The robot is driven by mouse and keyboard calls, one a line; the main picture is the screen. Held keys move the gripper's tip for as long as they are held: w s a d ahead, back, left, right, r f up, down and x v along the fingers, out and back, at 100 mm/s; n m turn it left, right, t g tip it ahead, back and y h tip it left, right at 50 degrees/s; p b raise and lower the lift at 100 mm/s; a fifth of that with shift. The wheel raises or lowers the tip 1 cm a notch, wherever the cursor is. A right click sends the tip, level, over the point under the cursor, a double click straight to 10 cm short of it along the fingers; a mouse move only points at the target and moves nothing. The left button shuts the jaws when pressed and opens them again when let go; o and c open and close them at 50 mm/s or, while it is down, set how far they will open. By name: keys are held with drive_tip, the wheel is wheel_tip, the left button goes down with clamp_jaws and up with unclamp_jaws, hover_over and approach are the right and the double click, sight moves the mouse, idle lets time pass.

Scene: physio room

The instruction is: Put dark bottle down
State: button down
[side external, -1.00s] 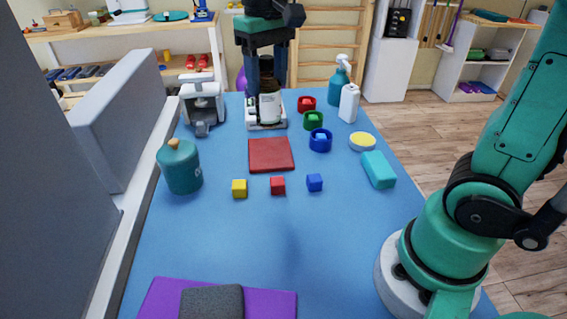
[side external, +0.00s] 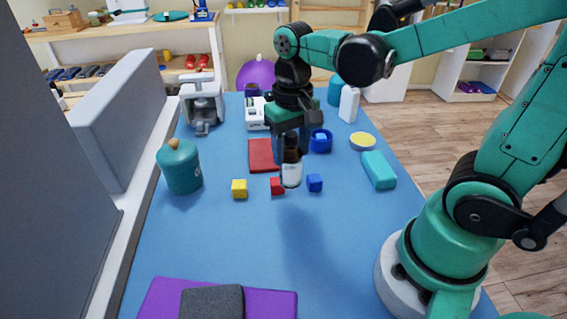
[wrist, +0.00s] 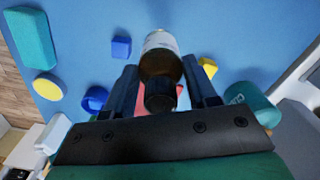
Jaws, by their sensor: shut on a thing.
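The dark bottle (side external: 291,174), brown with a white label, hangs upright in my gripper (side external: 290,155). In the side view its lower end shows between the red cube (side external: 277,186) and the blue cube (side external: 314,183), in front of the red mat (side external: 263,155). It seems to be above the blue table top, but the gap is hard to judge. In the wrist view the bottle (wrist: 160,58) sits between the two fingers of my gripper (wrist: 164,84), its black cap toward the camera. The fingers are shut on it.
A yellow cube (side external: 239,188) and a teal jar (side external: 180,167) stand left. A teal block (side external: 379,170), yellow disc (side external: 362,141) and blue ring (side external: 321,141) lie right. A white device (side external: 256,113) stands behind. The front middle of the blue table (side external: 230,245) is clear.

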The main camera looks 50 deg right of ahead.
sight(287, 136)
drive_tip(key=shift+f, duration=2.55)
drive_tip(key=shift+f, duration=0.1)
drive_tip(key=shift+c, duration=1.3)
unclamp_jaws()
wheel_tip(287, 136, up, 12)
drive_tip(key=f+n+t, duration=0.1)
drive_tip(key=t, duration=0.1)
drive_tip(key=f+n+t, duration=0.2)
drive_tip(key=t, duration=0.1)
drive_tip(key=shift+s+a+f, duration=0.1)
drive_tip(key=shift+a, duration=0.3)
drive_tip(key=shift+o, duration=0.3)
drive_tip(key=shift+a+f+n+t, duration=0.1)
drive_tip(key=shift+f+n+t, duration=0.15)
drive_tip(key=shift+t, duration=0.3)
drive_tip(key=shift+f+n+t, duration=0.1)
drive_tip(key=shift+n+t, duration=0.15)
drive_tip(key=shift+t, duration=0.3)
